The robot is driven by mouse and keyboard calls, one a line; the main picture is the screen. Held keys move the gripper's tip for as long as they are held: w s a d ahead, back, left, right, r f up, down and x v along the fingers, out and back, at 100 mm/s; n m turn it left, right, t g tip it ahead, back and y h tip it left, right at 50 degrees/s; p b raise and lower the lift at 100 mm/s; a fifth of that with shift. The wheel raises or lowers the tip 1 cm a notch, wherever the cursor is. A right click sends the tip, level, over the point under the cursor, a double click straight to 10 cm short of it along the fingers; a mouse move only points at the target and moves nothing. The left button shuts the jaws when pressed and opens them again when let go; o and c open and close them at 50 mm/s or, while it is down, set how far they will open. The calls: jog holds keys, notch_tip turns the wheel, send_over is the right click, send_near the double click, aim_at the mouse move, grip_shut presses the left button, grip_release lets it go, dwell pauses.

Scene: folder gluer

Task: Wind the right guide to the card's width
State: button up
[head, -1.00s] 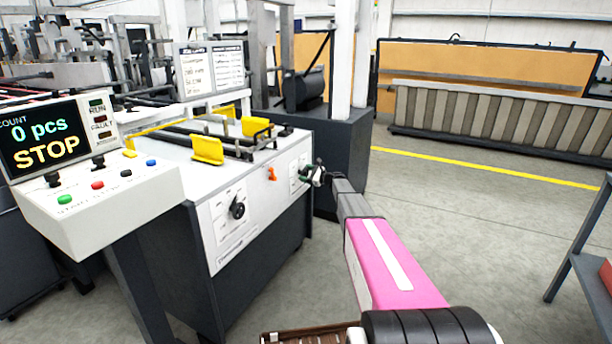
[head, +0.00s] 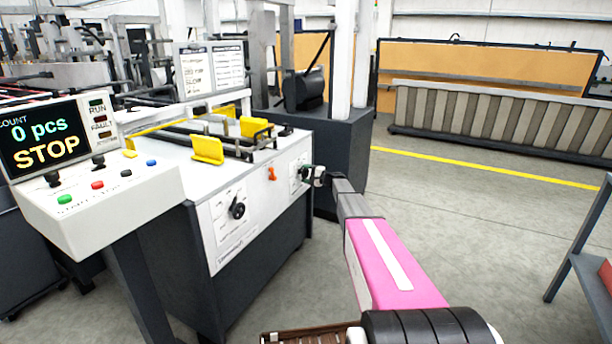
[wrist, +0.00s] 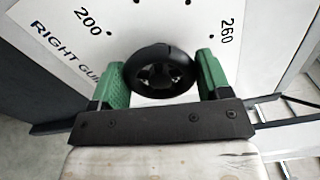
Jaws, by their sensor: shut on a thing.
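The right guide knob (wrist: 160,72) is a round black handwheel on a white dial plate (wrist: 60,25) in the wrist view. The plate reads "RIGHT GUIDE", with marks 200 and 260 showing. My gripper (wrist: 160,80) has its green fingers on either side of the knob, closed on it. Any pointer on the knob is hard to make out. In the head view my gripper (head: 306,173) is at the right end of the machine's front panel, hiding most of that knob. Yellow guides (head: 207,150) and (head: 254,127) stand on the feeder top. No card is clearly visible.
A second black knob (head: 237,209) and an orange lever (head: 271,174) are on the same panel. The control console (head: 100,200) at left shows STOP and 0 pcs. A sheet board (head: 197,72) stands behind. The floor to the right is open up to a shelf (head: 585,265).

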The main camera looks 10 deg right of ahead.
jog(key=n, duration=0.6)
jog(key=shift+s+n, duration=0.1)
jog(key=shift+n, duration=0.2)
dwell(0.4)
jog(key=o, duration=0.9)
jog(key=shift+d, duration=0.15)
jog(key=v, duration=1)
jog(key=shift+s+d, duration=0.2)
